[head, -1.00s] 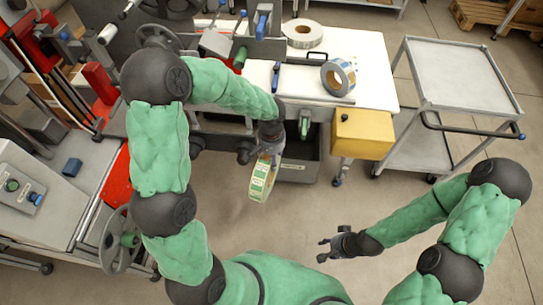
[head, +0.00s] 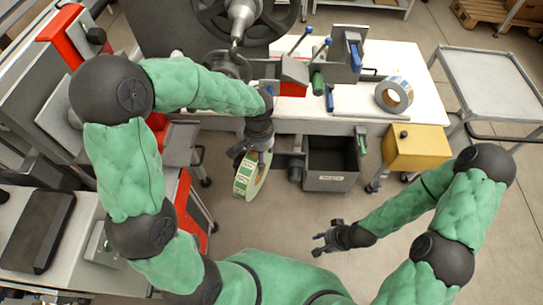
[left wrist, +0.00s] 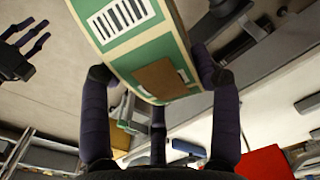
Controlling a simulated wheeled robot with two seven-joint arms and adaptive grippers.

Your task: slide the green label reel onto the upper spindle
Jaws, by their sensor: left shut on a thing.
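The green label reel (head: 244,188) hangs from my left gripper (head: 262,157), in front of the machine and above the floor. In the left wrist view its green and white label, with a barcode and a brown patch (left wrist: 160,80), fills the space between the dark fingers, which are shut on it. A large dark disc with a grey hub and shaft (head: 240,18) is at the top of the head view; it may be the upper spindle, but I cannot tell for sure. The reel is well apart from it. My right gripper (head: 328,237) is open and empty over the floor.
A blue-striped reel (head: 394,95) lies on the white table (head: 410,60). A grey bin (head: 330,165) and a yellow box (head: 418,147) are below its front edge. A grey cart (head: 495,80) stands at the right. Floor around my right gripper is clear.

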